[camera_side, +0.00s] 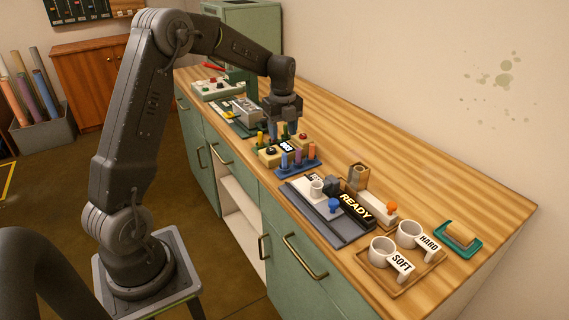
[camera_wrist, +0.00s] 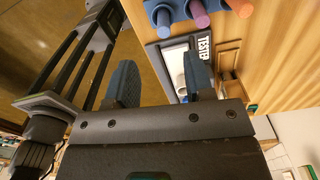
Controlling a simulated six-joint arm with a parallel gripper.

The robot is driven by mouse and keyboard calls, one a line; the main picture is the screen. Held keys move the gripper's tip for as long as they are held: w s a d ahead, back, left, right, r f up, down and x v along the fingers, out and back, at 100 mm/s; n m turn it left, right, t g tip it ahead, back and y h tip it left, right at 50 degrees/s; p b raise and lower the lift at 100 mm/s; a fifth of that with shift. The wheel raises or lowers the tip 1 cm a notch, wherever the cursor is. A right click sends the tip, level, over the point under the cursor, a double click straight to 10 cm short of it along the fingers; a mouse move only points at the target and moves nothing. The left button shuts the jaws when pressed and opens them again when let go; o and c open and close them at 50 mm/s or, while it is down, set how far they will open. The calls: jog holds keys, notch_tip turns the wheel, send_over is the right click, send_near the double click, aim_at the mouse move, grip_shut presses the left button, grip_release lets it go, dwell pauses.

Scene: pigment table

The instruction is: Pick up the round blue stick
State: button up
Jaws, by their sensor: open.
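A blue stick (camera_side: 284,161) stands upright at the left end of a small blue rack (camera_side: 312,168), beside a purple stick (camera_side: 298,157) and an orange stick (camera_side: 311,151). In the wrist view the blue stick (camera_wrist: 162,17) is at the top, its end looking round, with the purple stick (camera_wrist: 201,17) and orange stick (camera_wrist: 241,8) to its right. My gripper (camera_side: 284,134) hangs above and behind the rack in the side view, over the bench. In the wrist view my gripper (camera_wrist: 160,60) has its two fingers apart with no stick between them.
Yellow blocks with knobs (camera_side: 268,158) stand close to the rack's left. A wooden tray (camera_side: 373,276) with two mugs lies at the near end. The bench (camera_side: 420,165) is clear along the wall.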

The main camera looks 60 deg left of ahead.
aim_at(285, 154)
jog(key=f, duration=1)
jog(key=shift+w+d+f, duration=0.1)
jog(key=shift+w+d, duration=0.05)
jog(key=shift+w, duration=0.05)
jog(key=shift+c, duration=0.2)
grip_shut()
